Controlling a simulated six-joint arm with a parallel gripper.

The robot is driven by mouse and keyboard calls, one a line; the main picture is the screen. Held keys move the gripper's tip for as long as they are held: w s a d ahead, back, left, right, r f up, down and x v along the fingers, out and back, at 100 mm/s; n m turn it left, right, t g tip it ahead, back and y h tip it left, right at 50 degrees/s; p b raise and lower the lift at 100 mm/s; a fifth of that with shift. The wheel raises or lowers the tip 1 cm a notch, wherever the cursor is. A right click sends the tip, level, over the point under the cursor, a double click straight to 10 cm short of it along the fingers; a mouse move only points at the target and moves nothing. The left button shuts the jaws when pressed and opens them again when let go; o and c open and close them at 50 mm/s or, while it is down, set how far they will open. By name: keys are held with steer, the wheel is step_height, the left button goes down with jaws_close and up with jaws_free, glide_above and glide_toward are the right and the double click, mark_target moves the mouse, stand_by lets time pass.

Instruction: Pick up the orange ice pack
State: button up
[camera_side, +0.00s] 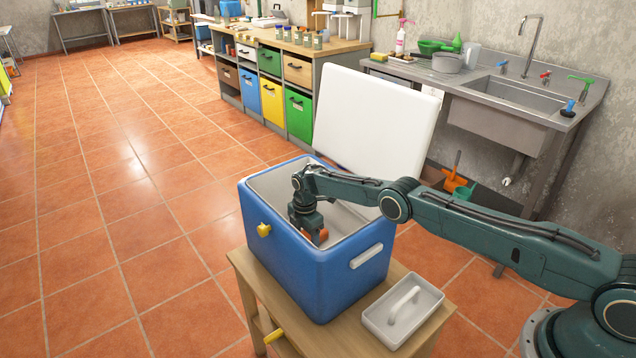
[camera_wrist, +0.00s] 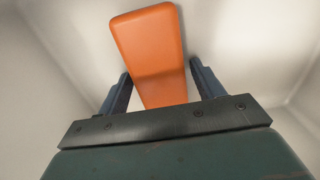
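The orange ice pack (camera_wrist: 155,50) is a flat slab with rounded corners inside the blue cooler (camera_side: 290,263). In the side view only a small part of the ice pack (camera_side: 321,236) shows beside my gripper (camera_side: 312,236), which is down inside the open cooler. In the wrist view the near part of the pack lies between the two fingers of my gripper (camera_wrist: 159,66). The fingers stand apart, with a narrow gap showing at the right finger; at the left finger I cannot tell whether it touches. The near end of the pack is hidden behind the gripper body.
The cooler's pale walls rise around my gripper, and its white lid (camera_side: 372,122) stands open behind. The cooler sits on a wooden stand (camera_side: 428,342) with a pale handled tray (camera_side: 402,309) at its right. A sink (camera_side: 515,97) and workbench line the back.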

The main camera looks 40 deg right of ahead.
mark_target(306, 235)
steer(key=c, duration=0.9)
steer(key=shift+o, duration=0.2)
steer(key=shift+r, duration=0.25)
step_height(306, 235, up, 20)
steer(key=shift+f, duration=0.2)
